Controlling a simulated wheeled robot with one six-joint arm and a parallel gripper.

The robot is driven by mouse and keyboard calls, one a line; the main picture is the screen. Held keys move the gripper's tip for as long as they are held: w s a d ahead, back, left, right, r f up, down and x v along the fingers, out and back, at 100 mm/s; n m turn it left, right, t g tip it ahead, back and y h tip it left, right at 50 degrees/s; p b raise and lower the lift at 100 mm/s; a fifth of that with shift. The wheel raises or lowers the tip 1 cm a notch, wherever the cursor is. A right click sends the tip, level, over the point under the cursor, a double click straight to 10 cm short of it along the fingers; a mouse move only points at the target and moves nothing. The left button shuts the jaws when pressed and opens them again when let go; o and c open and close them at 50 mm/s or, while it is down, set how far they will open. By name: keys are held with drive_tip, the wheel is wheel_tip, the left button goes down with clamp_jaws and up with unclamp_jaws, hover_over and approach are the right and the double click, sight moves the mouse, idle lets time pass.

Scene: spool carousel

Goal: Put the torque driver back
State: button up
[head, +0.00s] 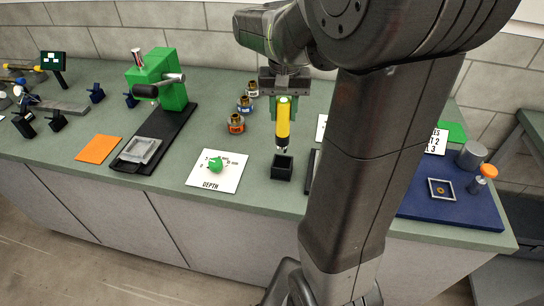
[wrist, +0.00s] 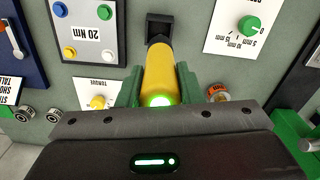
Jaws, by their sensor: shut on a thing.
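The torque driver (head: 283,124) is a yellow tool with a dark tip, held upright in my gripper (head: 283,106). The gripper's green fingers are shut around its upper part. In the wrist view the driver (wrist: 160,72) lies between the fingers (wrist: 159,88), with a green glow at its near end. A black square holder (head: 283,168) stands on the bench below the driver. The driver's tip shows at the holder's back edge; I cannot tell whether it is above or just behind the opening. The holder (wrist: 158,22) also shows beyond the driver in the wrist view.
A white DEPTH card (head: 229,181) with a green knob lies left of the holder. Several small jars (head: 236,124) stand behind and to the left. A green press (head: 172,88) is further left. A blue mat (head: 468,211) with small parts lies right, beyond my arm.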

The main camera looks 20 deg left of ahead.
sight(285, 101)
drive_tip(key=f, duration=0.4)
drive_tip(key=shift+d+f, duration=0.2)
drive_tip(key=shift+f+p, duration=0.35)
drive_tip(key=shift+f, duration=1.8)
drive_tip(key=shift+f, duration=0.2)
drive_tip(key=o, duration=0.9)
wheel_tip(285, 101, up, 12)
drive_tip(key=shift+r, duration=0.2)
drive_tip(key=shift+f, duration=0.1)
